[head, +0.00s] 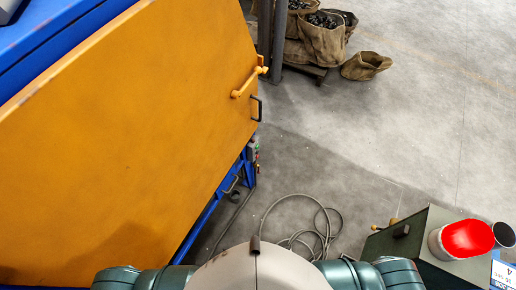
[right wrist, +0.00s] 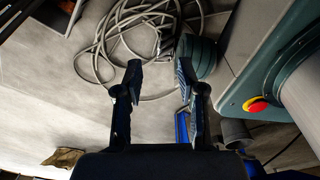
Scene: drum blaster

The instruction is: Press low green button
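No green button can be made out clearly in either view. A small grey control box (head: 253,150) with tiny coloured buttons sits low on the blue frame at the right edge of the orange machine; the buttons are too small to tell apart. My right gripper (right wrist: 159,72) is open and empty in the right wrist view, its two dark fingers apart above the grey floor and cable. Neither gripper shows in the head view, so its distance from the box cannot be told. My left gripper is out of sight.
The large orange door (head: 130,140) fills the left, with a handle (head: 256,108) at its edge. A loose cable (head: 322,232) lies on the floor. Sacks (head: 322,40) stand behind.

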